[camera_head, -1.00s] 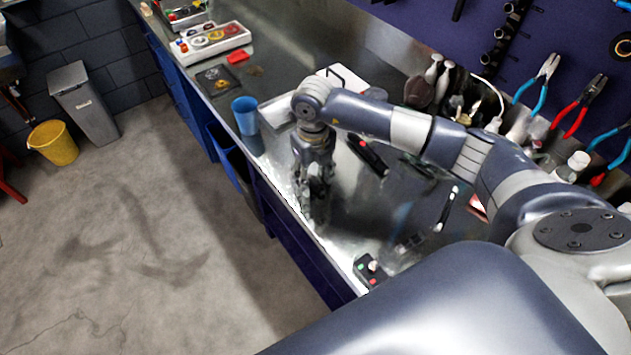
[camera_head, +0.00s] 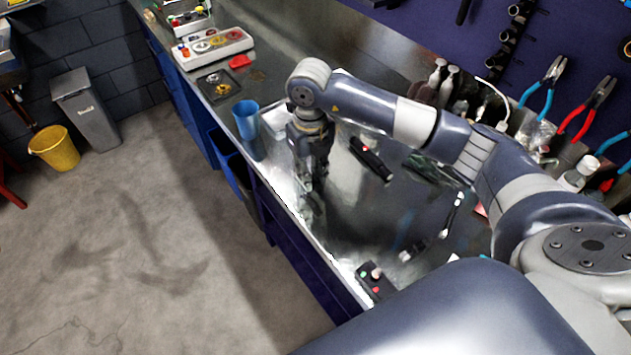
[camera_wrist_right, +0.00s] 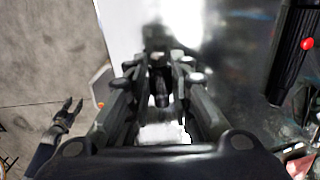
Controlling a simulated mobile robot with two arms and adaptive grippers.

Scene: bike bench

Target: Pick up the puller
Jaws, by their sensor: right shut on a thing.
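My right gripper (camera_head: 315,182) points down over the front edge of the metal bench, just right of the blue cup. In the right wrist view its fingers (camera_wrist_right: 160,78) are closed around a small dark piece (camera_wrist_right: 160,92), which I take to be the puller. Only part of this piece shows between the fingers, and its lower end is hard to tell from the bench's reflections. My left gripper (camera_wrist_right: 70,112) shows in the right wrist view, over the floor at the left, with its fingers apart and empty. It is not in the head view.
A blue cup (camera_head: 246,118) stands by the bench edge. A black tool (camera_head: 371,159) lies right of my gripper, and a small button box (camera_head: 375,280) sits nearer. A parts tray (camera_head: 213,45) is at the far end. Pliers (camera_head: 545,88) hang at the wall.

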